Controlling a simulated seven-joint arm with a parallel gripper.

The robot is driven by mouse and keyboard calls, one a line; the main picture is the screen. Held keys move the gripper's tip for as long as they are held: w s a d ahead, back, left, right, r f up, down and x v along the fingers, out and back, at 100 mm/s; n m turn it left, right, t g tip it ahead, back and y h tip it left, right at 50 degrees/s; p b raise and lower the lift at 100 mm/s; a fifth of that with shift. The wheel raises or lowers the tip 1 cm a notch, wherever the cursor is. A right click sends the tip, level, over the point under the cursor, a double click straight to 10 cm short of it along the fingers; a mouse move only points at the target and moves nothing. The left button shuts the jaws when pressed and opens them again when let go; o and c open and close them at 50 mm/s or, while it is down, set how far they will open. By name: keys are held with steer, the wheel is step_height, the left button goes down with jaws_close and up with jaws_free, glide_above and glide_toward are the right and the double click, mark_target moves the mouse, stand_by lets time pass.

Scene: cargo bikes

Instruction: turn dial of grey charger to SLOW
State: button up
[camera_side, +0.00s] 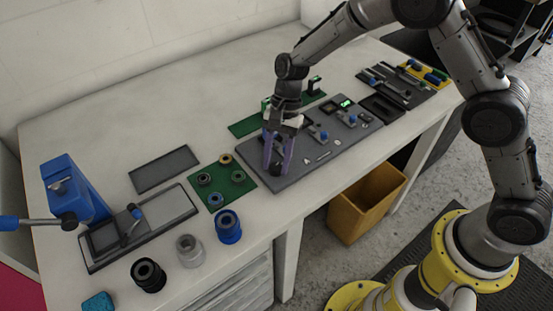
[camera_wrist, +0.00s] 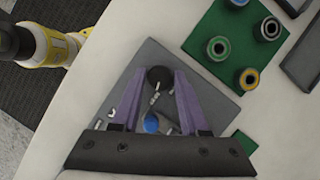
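The grey charger is a flat grey panel (camera_side: 345,137) on the white bench; it also fills the middle of the wrist view (camera_wrist: 207,91). A round black dial (camera_side: 277,169) sits at its near left end and shows in the wrist view (camera_wrist: 159,77). My gripper (camera_side: 277,172) points down over this end, with its two purple fingers apart on either side of the dial. In the wrist view the fingertips (camera_wrist: 160,72) flank the dial closely; I cannot tell whether they touch it. The SLOW mark and the dial's pointer are not legible.
The panel also carries a blue knob (camera_wrist: 152,123), small metal parts and a green-lit display (camera_side: 345,103). A green plate with several rings (camera_side: 228,190) lies left of it. A yellow bin (camera_side: 365,205) stands below the bench edge.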

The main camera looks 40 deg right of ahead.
jaws_close()
steer(key=shift+n, duration=0.4)
steer(key=n+g+h, duration=0.1)
steer(key=n, duration=0.1)
steer(key=shift+w+n, duration=0.1)
steer(key=shift+n, duration=0.3)
steer(key=n+h, duration=0.1)
steer(key=n, duration=0.2)
steer(key=shift+a+n+g, duration=0.15)
steer(key=shift+n+g, duration=0.15)
steer(key=n+h, duration=0.1)
steer(key=n, duration=0.2)
steer(key=n+h, duration=0.1)
steer(key=n, duration=0.2)
steer(key=shift+w+a+n+h, duration=0.1)
steer(key=shift+a+n+h, duration=0.05)
steer(key=shift+n+h, duration=0.2)
steer(key=shift+o, duration=2.4)
jaws_free()
